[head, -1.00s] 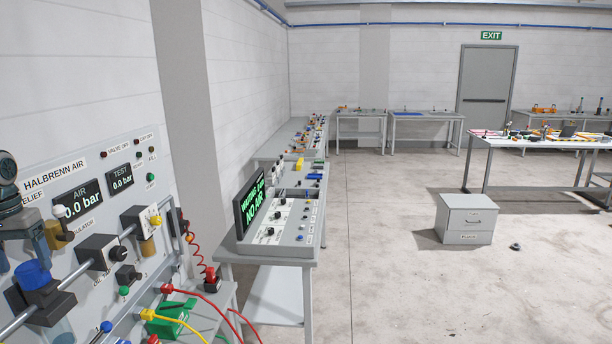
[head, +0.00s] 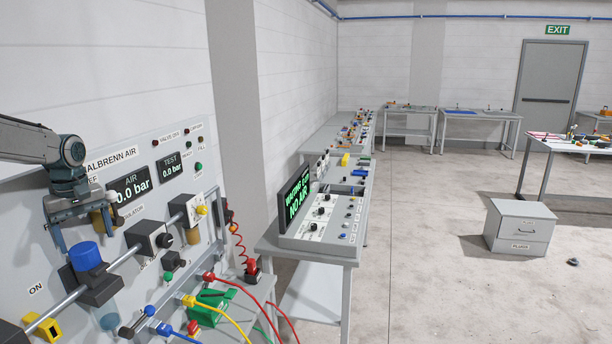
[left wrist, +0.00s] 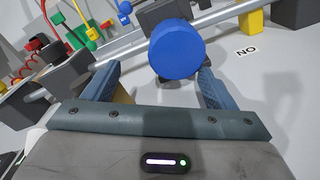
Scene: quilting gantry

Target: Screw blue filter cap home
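The blue filter cap (head: 84,256) sits on a dark grey filter block (head: 96,286) on the pipe of the air panel. A translucent bowl hangs below the block. Whether the cap is fully seated cannot be told. My left gripper (head: 84,232) is open and empty, just above and behind the cap in the head view. My right gripper is not in view.
The panel carries an AIR display (head: 131,185) reading 0.0 bar, a regulator block (head: 148,238) and a yellow valve handle (head: 43,325) near the cap. Coloured hoses and a green box (head: 210,306) are below.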

